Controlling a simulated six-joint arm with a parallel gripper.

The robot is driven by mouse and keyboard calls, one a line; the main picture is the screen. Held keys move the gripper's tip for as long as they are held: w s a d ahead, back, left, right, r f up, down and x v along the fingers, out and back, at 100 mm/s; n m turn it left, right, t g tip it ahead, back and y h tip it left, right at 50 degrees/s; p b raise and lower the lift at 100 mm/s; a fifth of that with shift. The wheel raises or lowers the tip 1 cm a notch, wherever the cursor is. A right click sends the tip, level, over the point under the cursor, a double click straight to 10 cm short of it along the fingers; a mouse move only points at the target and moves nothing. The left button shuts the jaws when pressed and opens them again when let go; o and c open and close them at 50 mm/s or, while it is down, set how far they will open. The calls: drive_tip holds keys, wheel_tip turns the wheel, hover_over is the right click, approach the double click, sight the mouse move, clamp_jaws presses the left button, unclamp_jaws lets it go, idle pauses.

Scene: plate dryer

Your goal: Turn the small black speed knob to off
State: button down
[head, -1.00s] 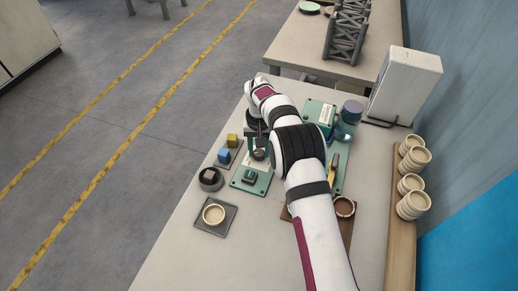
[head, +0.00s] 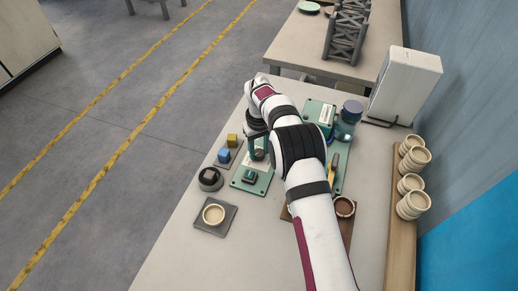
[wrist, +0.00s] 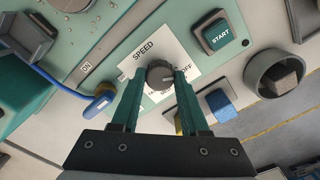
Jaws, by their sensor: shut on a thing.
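The small black speed knob (wrist: 160,74) sits on a white label (wrist: 150,55) printed SPEED and OFF, in the wrist view. My gripper (wrist: 157,79) is shut on the knob, with one green finger on each side of it. A light pointer mark on the knob faces right, towards the right finger and near the OFF print. The right finger hides part of the label, so I cannot tell whether the mark lines up exactly with OFF. In the head view my gripper (head: 258,152) is over the green panel (head: 262,184), and the knob is mostly hidden there.
A green START button (wrist: 217,35) is beside the label. A blue cable plug (wrist: 98,103) lies left of my fingers. A blue block (head: 224,155), a yellow block (head: 232,140) and a round dark holder (head: 210,178) stand left of the panel. Bowls on a wooden board (head: 398,240) are at the right.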

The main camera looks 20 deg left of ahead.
sight(259, 152)
idle(0.3)
drive_tip(key=shift+c, duration=2)
unclamp_jaws()
wheel_tip(259, 152, up, 16)
drive_tip(key=shift+f, duration=0.15)
